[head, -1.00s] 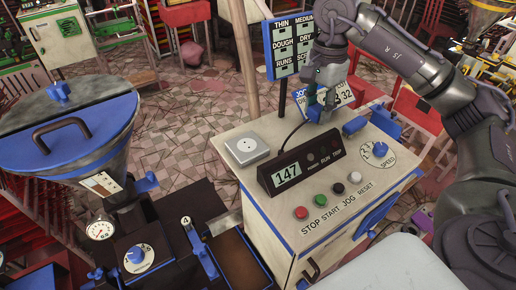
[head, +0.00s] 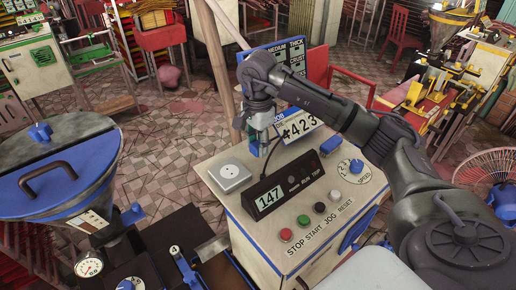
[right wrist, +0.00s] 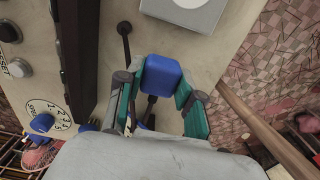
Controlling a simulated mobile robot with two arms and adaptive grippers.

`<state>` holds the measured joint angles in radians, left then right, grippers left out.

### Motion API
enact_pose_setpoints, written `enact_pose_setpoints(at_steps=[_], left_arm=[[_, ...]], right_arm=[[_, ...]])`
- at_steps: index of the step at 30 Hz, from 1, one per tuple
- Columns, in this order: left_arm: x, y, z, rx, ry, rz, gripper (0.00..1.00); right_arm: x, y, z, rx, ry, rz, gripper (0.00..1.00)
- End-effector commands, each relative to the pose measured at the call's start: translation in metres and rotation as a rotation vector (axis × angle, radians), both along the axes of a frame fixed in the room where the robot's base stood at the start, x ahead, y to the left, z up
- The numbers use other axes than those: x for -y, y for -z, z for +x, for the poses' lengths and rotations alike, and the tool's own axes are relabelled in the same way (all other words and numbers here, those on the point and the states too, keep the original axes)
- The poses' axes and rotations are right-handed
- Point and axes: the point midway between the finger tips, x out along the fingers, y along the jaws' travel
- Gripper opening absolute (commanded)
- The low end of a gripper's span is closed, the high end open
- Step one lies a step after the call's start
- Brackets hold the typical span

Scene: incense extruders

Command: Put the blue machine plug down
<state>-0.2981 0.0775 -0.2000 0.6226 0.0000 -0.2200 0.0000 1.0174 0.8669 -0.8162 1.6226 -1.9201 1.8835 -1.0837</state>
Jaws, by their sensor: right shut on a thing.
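The blue plug (right wrist: 162,72) is between the fingers of my right gripper (right wrist: 160,88) in the right wrist view. The fingers are shut on its two sides. In the head view my right gripper (head: 260,146) hangs fingers down over the back of the white cabinet top, behind the grey socket box (head: 230,177); the plug is mostly hidden there. A dark cord (right wrist: 126,42) runs beside the plug. The socket box also shows at the top edge of the right wrist view (right wrist: 186,12), apart from the plug. My left gripper is not in view.
The black display box (head: 284,189) reading 147 stands on the cabinet top (head: 240,205), right of the socket box. Buttons (head: 303,221) and a speed dial (head: 355,171) lie in front and right. A job sign (head: 295,127) and a wooden post (head: 213,75) stand behind.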

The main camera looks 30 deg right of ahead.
Motion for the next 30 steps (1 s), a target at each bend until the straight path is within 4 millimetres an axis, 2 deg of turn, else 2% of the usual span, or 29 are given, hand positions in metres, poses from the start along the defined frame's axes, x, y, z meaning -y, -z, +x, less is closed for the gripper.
enact_pose_setpoints(at_steps=[3, 7, 27, 28, 30], left_arm=[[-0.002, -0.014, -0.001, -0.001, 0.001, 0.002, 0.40], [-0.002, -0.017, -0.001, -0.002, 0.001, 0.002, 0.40], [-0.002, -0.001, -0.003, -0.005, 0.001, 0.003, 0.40], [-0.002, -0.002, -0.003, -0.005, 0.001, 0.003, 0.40], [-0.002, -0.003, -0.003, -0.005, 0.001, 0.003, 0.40]], right_arm=[[0.000, 0.016, -0.002, -0.006, 0.001, 0.001, 0.00], [0.000, 0.029, -0.001, -0.003, 0.000, 0.000, 0.00], [0.000, 0.043, -0.001, -0.001, 0.000, 0.000, 0.00], [0.000, 0.043, -0.001, -0.001, 0.000, 0.000, 0.38], [0.000, 0.042, -0.001, -0.001, 0.000, 0.001, 0.50]])
